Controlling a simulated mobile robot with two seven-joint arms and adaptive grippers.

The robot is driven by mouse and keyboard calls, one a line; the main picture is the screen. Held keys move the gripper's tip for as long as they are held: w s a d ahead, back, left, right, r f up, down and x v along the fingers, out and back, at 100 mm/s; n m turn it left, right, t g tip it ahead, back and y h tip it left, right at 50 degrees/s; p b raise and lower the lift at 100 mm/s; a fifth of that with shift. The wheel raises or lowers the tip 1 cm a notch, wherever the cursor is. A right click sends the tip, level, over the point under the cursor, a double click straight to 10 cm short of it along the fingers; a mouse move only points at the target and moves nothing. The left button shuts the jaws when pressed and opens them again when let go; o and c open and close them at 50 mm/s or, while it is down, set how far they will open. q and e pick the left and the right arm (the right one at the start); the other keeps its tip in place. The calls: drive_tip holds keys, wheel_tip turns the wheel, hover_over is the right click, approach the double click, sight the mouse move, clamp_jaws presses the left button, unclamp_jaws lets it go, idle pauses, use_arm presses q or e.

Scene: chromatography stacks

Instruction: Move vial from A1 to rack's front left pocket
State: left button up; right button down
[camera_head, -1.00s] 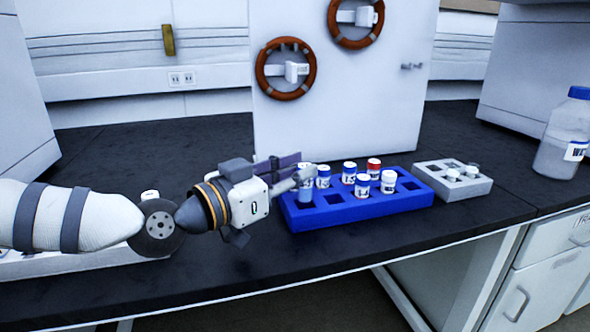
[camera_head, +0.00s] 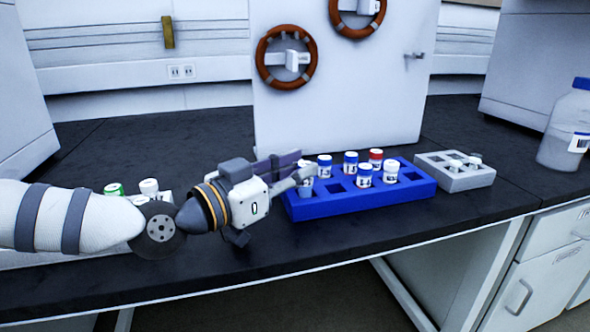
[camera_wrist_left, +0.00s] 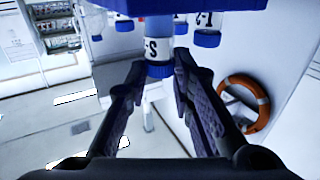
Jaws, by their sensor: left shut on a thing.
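The blue rack (camera_head: 345,205) stands on the dark bench in the middle of the head view. My left gripper (camera_head: 302,178) comes in from the left over the rack's left end. It is shut on a blue-capped vial (camera_wrist_left: 158,48) with a white label, which shows between the fingers in the left wrist view. In the head view that vial's pale body (camera_head: 306,186) shows at the front left pocket, partly hidden by the fingers. Whether it rests on the pocket's floor is hidden. My right gripper is not in view.
Several other vials stand in the rack, including a red-capped one (camera_head: 375,157) and a white-capped one (camera_head: 390,168). A grey rack (camera_head: 468,183) and a blue-capped bottle (camera_head: 567,130) stand to the right. More vials (camera_head: 148,187) show behind my left arm. A white panel rises behind.

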use_arm(q)
drive_tip(key=shift+s+f, duration=0.15)
drive_tip(key=shift+f, duration=0.45)
drive_tip(key=shift+s+f, duration=0.15)
drive_tip(key=shift+f, duration=0.4)
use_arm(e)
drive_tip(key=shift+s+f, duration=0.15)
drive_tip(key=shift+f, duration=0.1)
use_arm(q)
drive_tip(key=o, duration=1.4)
drive_tip(key=shift+d, duration=0.15)
drive_tip(key=shift+w+d+r+p, duration=0.1)
drive_tip(key=shift+w+r+p, duration=0.1)
drive_tip(key=shift+r+p, duration=0.75)
drive_tip(key=r+p, duration=0.1)
drive_tip(key=r, duration=0.1)
drive_tip(key=r+p, duration=0.1)
drive_tip(key=r, duration=0.2)
drive_tip(key=shift+w+a+r+p, duration=0.2)
drive_tip(key=shift+r+p, duration=0.1)
drive_tip(key=shift+p, duration=0.1)
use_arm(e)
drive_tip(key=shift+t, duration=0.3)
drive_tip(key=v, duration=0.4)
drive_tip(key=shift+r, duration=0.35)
use_arm(q)
drive_tip(key=shift+s, duration=0.1)
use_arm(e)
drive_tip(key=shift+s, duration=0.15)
